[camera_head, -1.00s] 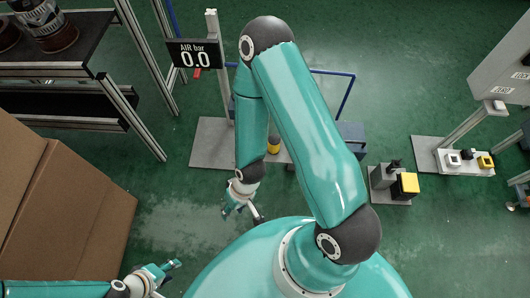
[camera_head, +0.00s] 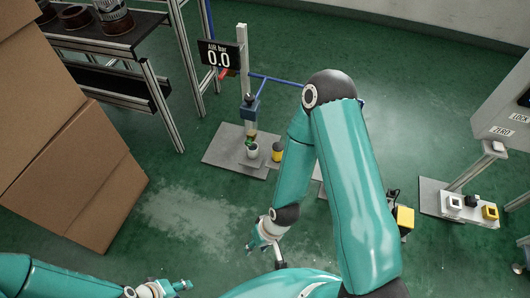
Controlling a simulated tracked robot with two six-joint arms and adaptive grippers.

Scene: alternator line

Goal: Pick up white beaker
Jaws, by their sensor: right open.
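A small white beaker (camera_head: 252,151) stands upright on a grey base plate (camera_head: 222,152) below the air-pressure post, with something dark green or dark just above or in its mouth. My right gripper (camera_head: 258,247) hangs in front of the plate, nearer to me and apart from the beaker. It is open and empty. My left gripper (camera_head: 178,287) is low at the bottom left, far from the beaker. Its finger gap is too small to read.
A black-and-yellow cylinder (camera_head: 277,152) stands right beside the beaker. The post with the "AIR bar 0.0" display (camera_head: 219,55) rises behind. Cardboard boxes (camera_head: 85,185) are stacked at left. A shelf (camera_head: 110,38) stands back left. A fixture plate (camera_head: 450,206) lies at right.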

